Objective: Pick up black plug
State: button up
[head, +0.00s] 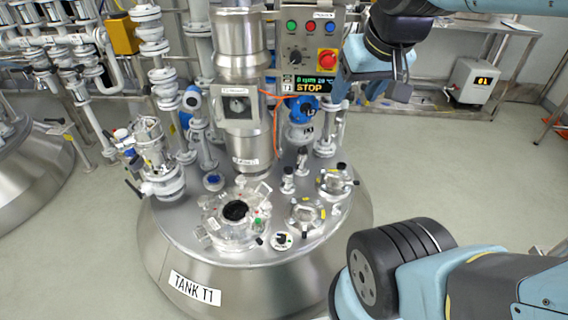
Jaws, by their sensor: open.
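The silver tank T1 (195,290) stands in the middle of the head view. A black round shape (235,210) lies in the centre of the clear flanged port on its lid; I cannot tell whether it is a plug or an opening. A small dark piece (282,238) sits on a white round fitting to the right of that port. I cannot tell for certain which is the black plug. My gripper (388,92) is at the upper right, open, above and to the right of the lid and well apart from both. Nothing shows between its fingers.
A control box (308,50) with coloured buttons and a display reading STOP stands behind the lid. A steel column (242,120) and blue-capped valve (302,110) rise from the lid. Two glass ports (305,212) are on its right. Pipes and valves crowd the left. Open floor lies right.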

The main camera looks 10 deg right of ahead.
jog(key=o, duration=0.3)
jog(key=shift+m+g+y, duration=0.4)
jog(key=shift+m+y, duration=0.3)
jog(key=shift+m, duration=0.1)
jog(key=w+f, duration=0.1)
jog(key=w, duration=0.4)
jog(key=w+a+f, duration=0.1)
jog(key=w, duration=0.4)
jog(key=w+a+f, duration=0.1)
jog(key=w, duration=0.5)
jog(key=shift+a+f, duration=0.25)
jog(key=shift+f, duration=0.1)
jog(key=m+g+h, duration=0.1)
jog(key=m+h, duration=0.3)
jog(key=m, duration=0.1)
send_over(286, 171)
jog(key=s+a, duration=0.2)
jog(key=s, duration=0.1)
notch_tip(286, 171, down, 49)
jog(key=x, duration=0.9)
jog(key=shift+s+a, duration=0.1)
jog(key=shift+s, duration=0.05)
jog(key=shift+d+x, duration=0.1)
jog(key=shift+x, duration=1.4)
jog(key=shift+d+x, duration=0.15)
jog(key=shift+x, duration=1.35)
